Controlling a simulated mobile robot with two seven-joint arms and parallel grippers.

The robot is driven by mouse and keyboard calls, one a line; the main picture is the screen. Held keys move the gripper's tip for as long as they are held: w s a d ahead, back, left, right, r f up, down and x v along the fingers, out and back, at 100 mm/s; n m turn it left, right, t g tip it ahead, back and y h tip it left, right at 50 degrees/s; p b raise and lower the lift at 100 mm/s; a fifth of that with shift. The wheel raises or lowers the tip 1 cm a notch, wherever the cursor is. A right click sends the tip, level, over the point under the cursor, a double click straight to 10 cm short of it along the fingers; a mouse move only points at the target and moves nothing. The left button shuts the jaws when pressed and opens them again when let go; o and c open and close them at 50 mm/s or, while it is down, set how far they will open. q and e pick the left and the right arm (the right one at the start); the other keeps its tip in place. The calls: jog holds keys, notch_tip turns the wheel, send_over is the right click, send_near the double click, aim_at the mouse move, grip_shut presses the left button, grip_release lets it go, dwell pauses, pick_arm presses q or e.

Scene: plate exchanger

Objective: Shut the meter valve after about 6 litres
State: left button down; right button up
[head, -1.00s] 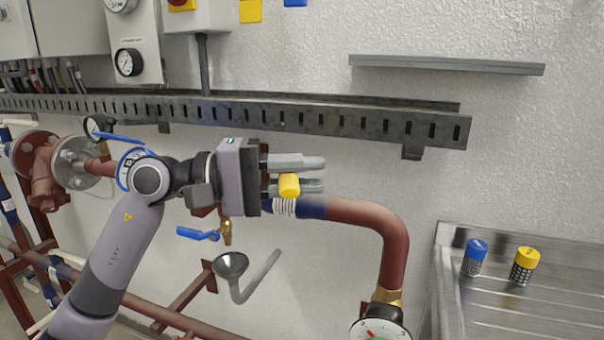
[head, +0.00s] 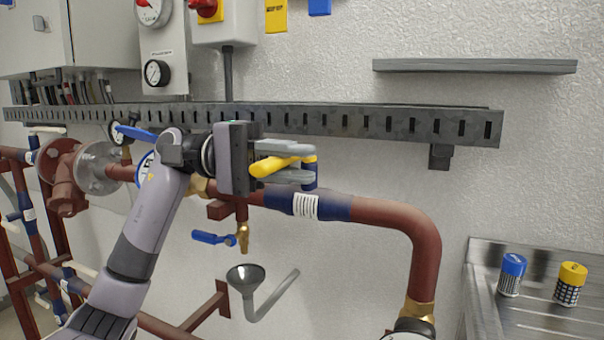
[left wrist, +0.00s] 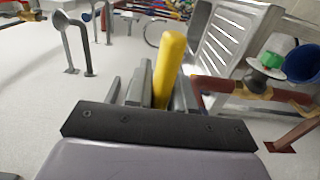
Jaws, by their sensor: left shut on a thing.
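The yellow valve lever (head: 270,168) sits above the red pipe run that leads right and down to the meter. It slants toward the lower left in the head view. My left gripper (head: 300,165) is shut on it, with grey fingers on either side. In the left wrist view the yellow lever (left wrist: 168,68) stands up between the fingers. The meter (head: 410,328) is cut off at the bottom of the head view, so its reading is hidden. My right gripper is not in view.
A blue-handled brass drain cock (head: 242,238) hangs over a funnel (head: 246,275) below my left gripper. A slotted cable tray (head: 380,125) runs along the wall just above. A steel drainer (head: 482,300) with a blue-capped and a yellow-capped jar stands at right.

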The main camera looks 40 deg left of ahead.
pick_arm(q)
jog(key=c, duration=1.1)
grip_release()
jog(key=shift+a, duration=0.1)
jog(key=shift+o, duration=0.2)
